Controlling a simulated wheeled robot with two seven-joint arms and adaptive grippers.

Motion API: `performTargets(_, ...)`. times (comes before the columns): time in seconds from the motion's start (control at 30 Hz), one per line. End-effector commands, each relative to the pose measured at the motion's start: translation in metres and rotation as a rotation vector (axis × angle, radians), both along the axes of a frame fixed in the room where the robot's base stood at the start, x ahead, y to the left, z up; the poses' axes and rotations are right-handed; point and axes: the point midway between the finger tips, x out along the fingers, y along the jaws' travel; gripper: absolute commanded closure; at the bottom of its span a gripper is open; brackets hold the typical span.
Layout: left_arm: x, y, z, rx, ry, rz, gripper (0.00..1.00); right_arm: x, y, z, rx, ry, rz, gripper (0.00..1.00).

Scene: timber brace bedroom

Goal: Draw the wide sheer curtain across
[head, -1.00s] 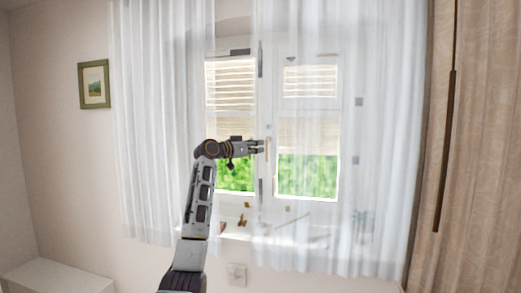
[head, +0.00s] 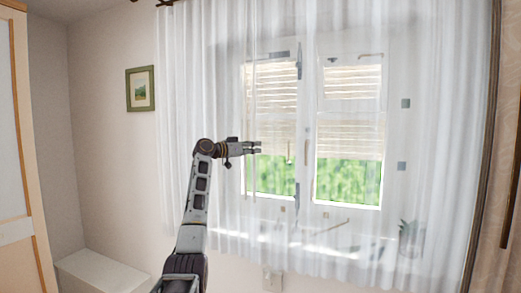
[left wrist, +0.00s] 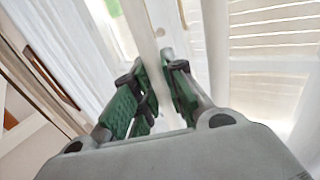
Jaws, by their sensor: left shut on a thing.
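The wide sheer curtain (head: 350,215) hangs over most of the window, from the right side to its edge near my left gripper (head: 256,147). My left gripper is shut on that edge, at about mid-height of the window. In the left wrist view, a narrow white strip of the curtain (left wrist: 150,45) runs down between the green-padded fingers (left wrist: 158,95). A second sheer panel (head: 180,120) hangs at the left of the window, and its inner edge lies close to the wide one. I cannot tell whether they overlap. My right gripper is not in view.
The window (head: 348,125) with lowered blinds shows through the sheer cloth. A potted plant (head: 411,238) stands behind the curtain at the right. A framed picture (head: 140,89) hangs on the left wall. A low white bench (head: 100,270) stands at lower left.

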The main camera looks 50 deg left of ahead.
Motion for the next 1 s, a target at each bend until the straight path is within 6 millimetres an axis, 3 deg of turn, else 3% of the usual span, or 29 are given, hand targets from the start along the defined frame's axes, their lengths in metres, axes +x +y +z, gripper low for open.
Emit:
performTargets(0.37,-0.003,0.004,0.0,0.001,0.001,0.006,1.0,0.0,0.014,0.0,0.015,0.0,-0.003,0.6)
performTargets(0.4,-0.003,0.005,0.0,0.001,0.001,0.006,0.83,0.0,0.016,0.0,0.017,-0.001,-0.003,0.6)
performTargets(0.47,-0.003,0.005,0.0,0.001,0.001,0.007,0.77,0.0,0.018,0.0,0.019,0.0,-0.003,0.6)
performTargets(0.77,-0.002,0.004,0.0,0.001,0.0,0.005,0.77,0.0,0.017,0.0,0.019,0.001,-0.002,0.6)
performTargets(1.0,-0.002,0.003,0.0,0.001,0.0,0.004,0.77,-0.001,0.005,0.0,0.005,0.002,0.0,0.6)
